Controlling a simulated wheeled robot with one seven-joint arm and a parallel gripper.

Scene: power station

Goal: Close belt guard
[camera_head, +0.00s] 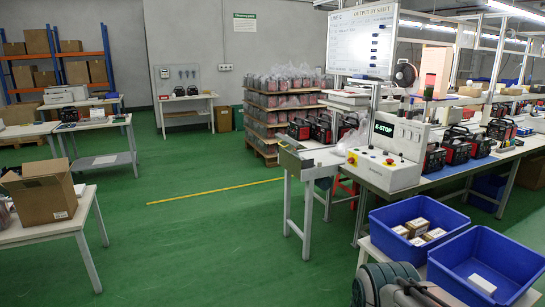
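The end of a conveyor line (305,159) shows right of centre, a light grey frame on legs with black power units standing farther along it. A belt guard cannot be made out for certain; a small grey plate (291,144) sits at the near left end of the line, and I cannot tell whether it is the guard or whether it is open. A grey control box (383,169) with an E-STOP sign and a red button stands just right of that end. My gripper is not in view; a rounded grey-green part, perhaps of my arm, shows at the bottom edge.
Two blue bins (497,262) (408,212) stand on a low table at the lower right. A cardboard box (42,192) sits on a table at the left. Stacked goods on a pallet (262,153) stand behind the line. The green floor in the middle is clear, with a yellow stripe.

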